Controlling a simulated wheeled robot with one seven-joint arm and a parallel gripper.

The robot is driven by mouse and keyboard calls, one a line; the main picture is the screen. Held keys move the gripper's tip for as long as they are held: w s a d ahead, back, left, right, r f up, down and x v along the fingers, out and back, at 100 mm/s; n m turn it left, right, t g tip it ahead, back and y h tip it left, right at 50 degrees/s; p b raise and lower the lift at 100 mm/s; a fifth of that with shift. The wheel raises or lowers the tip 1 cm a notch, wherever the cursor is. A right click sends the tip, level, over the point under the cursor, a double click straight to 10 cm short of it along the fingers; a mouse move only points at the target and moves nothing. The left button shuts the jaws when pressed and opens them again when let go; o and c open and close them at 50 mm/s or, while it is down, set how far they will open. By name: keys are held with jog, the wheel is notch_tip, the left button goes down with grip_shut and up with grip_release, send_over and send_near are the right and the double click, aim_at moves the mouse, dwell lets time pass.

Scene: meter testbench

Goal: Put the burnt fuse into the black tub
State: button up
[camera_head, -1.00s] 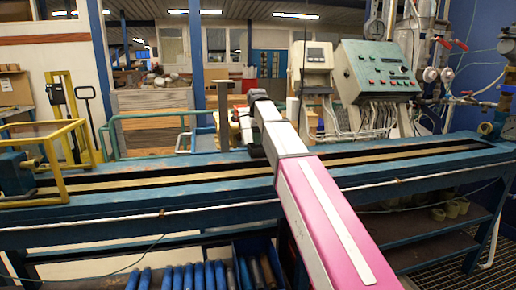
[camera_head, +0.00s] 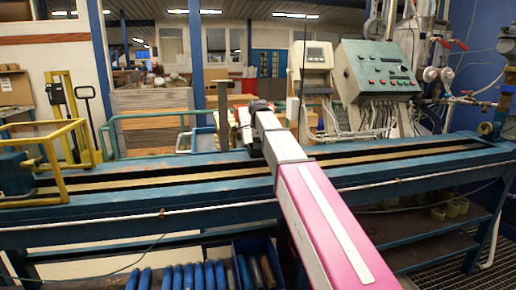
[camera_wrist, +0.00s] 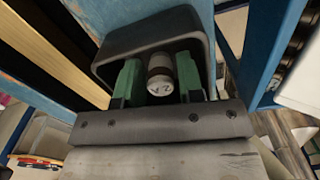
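In the wrist view the burnt fuse (camera_wrist: 160,73), a pale cylinder with a brown band and dark marks on its near end, is between the green fingers of my gripper (camera_wrist: 158,82). The fingers sit close along both sides and appear shut on it. The black tub (camera_wrist: 112,52) shows as a dark rounded rim around and beyond the fingers. How deep the fuse is relative to the rim is hard to tell. In the head view my gripper end is over the blue bench (camera_head: 215,163), and my arm hides the fuse and most of the tub.
A grey-green control panel (camera_head: 377,70) and a meter box (camera_head: 312,62) stand behind the bench at right. A yellow frame (camera_head: 45,160) is at the bench's left. A post (camera_head: 223,115) rises beside my gripper. Blue cylinders (camera_head: 200,275) lie below the bench front.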

notch_tip(320, 180, up, 12)
jog(key=shift+r, duration=0.15)
dwell(0.6)
